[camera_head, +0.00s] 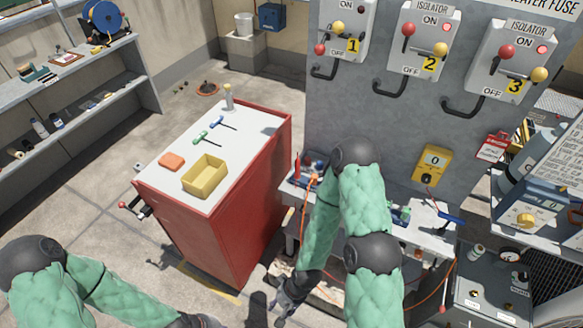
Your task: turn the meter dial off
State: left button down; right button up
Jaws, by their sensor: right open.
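The yellow meter (442,161) is on the grey panel, right of my right arm. Its display shows what looks like a 0. Its dark round dial (427,179) is below the display; the pointer is too small to read. My right arm bends in front of the bench and hangs down. Its gripper (289,304) is open, low beside the red cabinet's base, well below and left of the meter, touching nothing that I can see. My left gripper (203,321) is at the bottom edge, mostly cut off, so its jaws cannot be judged.
Isolators 1 (345,28), 2 (430,38) and 3 (512,62) have protruding levers above the meter. A narrow bench (425,236) with cables and tools runs below it. The red cabinet (255,200) bears a yellow bin (205,176). A red tag (492,146) hangs right of the meter.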

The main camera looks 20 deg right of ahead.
aim_at(425, 177)
jog(key=z, duration=1.95)
